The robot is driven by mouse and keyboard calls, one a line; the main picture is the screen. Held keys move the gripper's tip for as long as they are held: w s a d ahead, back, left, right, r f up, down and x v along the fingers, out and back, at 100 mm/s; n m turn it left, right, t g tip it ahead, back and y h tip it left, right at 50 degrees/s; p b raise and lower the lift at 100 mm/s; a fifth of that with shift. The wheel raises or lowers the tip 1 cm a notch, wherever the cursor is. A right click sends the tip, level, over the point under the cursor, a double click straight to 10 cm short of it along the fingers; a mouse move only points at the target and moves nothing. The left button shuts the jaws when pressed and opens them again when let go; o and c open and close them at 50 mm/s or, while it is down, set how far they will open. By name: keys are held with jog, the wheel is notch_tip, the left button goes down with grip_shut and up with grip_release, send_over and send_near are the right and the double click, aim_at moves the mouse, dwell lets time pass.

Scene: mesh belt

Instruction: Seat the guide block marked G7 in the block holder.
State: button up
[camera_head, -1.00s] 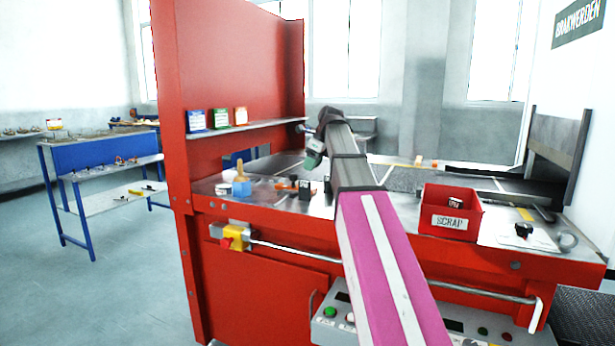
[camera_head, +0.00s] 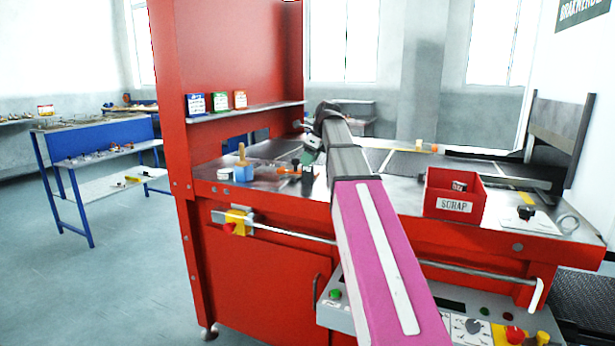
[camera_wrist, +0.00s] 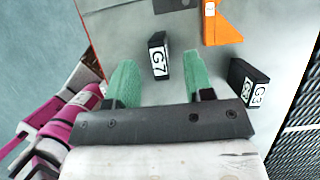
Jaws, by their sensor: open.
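The black guide block marked G7 (camera_wrist: 158,55) stands on the grey metal top in the wrist view, its white label facing my gripper. My gripper (camera_wrist: 158,74) is open, with its two green fingers left and right of the G7 block's near end; I cannot tell whether they are down at its height. A second black block (camera_wrist: 248,84) with a white label, perhaps G3, lies to the right, outside the fingers. An orange piece (camera_wrist: 222,22) lies beyond; I cannot tell whether it is the block holder. In the head view my gripper (camera_head: 308,156) is small and partly hidden by my arm.
A red SCRAP bin (camera_head: 455,206) stands right of my arm. A blue pot with a brush (camera_head: 243,170) stands at left on the bench. A tall red panel (camera_head: 228,60) with a shelf rises behind. Dark mesh (camera_wrist: 300,125) lies at the wrist view's right.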

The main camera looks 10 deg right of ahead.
aim_at(306, 184)
jog(key=shift+x, duration=2.6)
jog(key=shift+s+d, duration=0.15)
jog(key=shift+s, duration=0.05)
grip_shut()
